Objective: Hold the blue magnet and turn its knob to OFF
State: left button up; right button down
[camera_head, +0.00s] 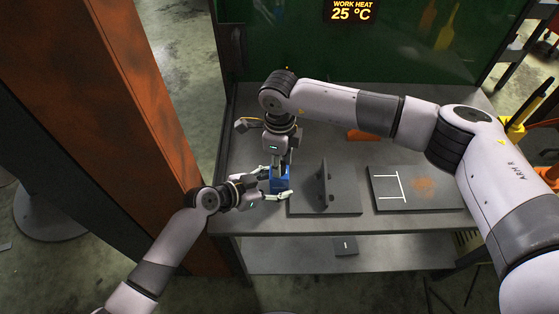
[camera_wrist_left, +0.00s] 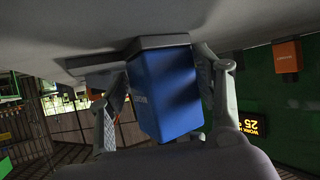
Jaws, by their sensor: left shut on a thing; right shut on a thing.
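The blue magnet (camera_head: 280,184) stands upright at the left front of the bench. In the left wrist view, turned upside down, its blue body (camera_wrist_left: 165,92) fills the space between my left fingers. My left gripper (camera_head: 274,184) comes in from the left and is shut on the magnet's body, one finger on each side. My right gripper (camera_head: 281,166) points down from above and is shut at the magnet's top, where the knob seems to be. The knob itself is hidden, so its setting cannot be read.
A dark plate with an upright bracket (camera_head: 325,184) stands just right of the magnet. A plate with white marks (camera_head: 386,190) lies farther right. An orange object (camera_head: 362,135) lies behind. A small dark block (camera_head: 345,246) rests on the lower shelf. A green panel (camera_head: 300,40) closes the back.

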jog(key=shift+d, duration=0.1)
jog(key=c, duration=1.2)
grip_release()
jog(key=shift+c, duration=0.2)
notch_tip(320, 180, up, 12)
pick_arm(q)
jog(key=o, duration=1.7)
jog(key=shift+s, duration=0.1)
